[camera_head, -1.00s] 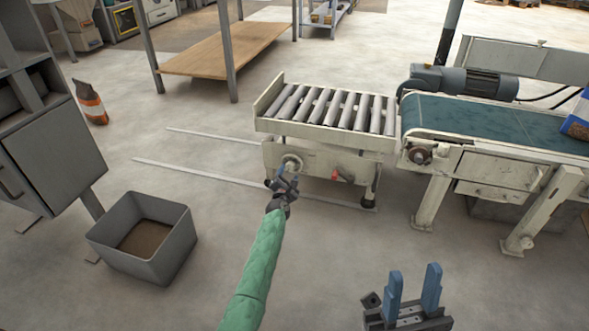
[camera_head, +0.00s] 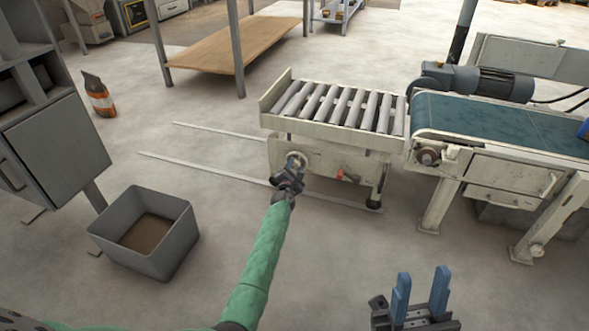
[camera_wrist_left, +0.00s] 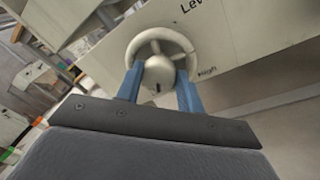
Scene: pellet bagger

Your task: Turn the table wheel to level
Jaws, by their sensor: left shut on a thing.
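The roller table (camera_head: 335,113) stands left of the belt conveyor, with the table wheel (camera_head: 296,160) on its front panel at the left. In the left wrist view the wheel (camera_wrist_left: 160,46) is a pale spoked handwheel with a round hub. My left gripper (camera_wrist_left: 160,88) is shut on the wheel, its blue fingers on either side of the hub; in the head view the gripper (camera_head: 290,172) covers part of the wheel. My right gripper (camera_head: 420,292) is open and empty at the bottom right. Lettering beginning "Lev" shows on the panel, partly cut off.
The belt conveyor (camera_head: 490,120) with its motor is right of the roller table. A red knob (camera_head: 348,175) is on the table's front. A grey bin (camera_head: 150,232) and a cabinet (camera_head: 55,150) stand at left.

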